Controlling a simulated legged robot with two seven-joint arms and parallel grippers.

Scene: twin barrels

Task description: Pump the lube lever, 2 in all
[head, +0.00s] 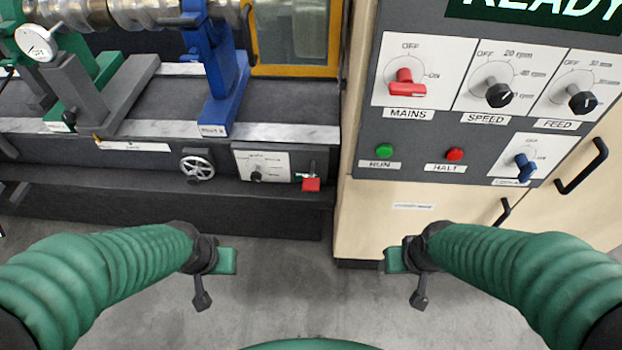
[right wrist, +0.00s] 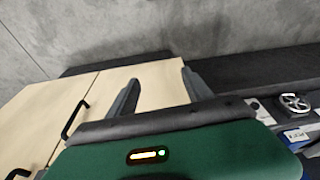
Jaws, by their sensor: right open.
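A small red-handled lever (head: 311,184) sticks out at the right end of a white plate (head: 270,163) low on the machine's front. It looks like the lube lever, but the plate's lettering is too small to read. My left gripper (head: 228,261) hangs in front of the machine, below and left of the lever, touching nothing; its jaw gap is not visible. My right gripper (head: 393,260) is in front of the cabinet, below and right of the lever. The right wrist view shows its two fingers (right wrist: 160,85) apart with nothing between them.
A handwheel (head: 197,167) sits left of the plate. A control cabinet (head: 480,100) at right carries a red mains switch (head: 406,83), black knobs and black door handles (head: 582,166). A blue rest (head: 222,85) stands on the machine bed. Grey floor (head: 310,290) between the grippers is clear.

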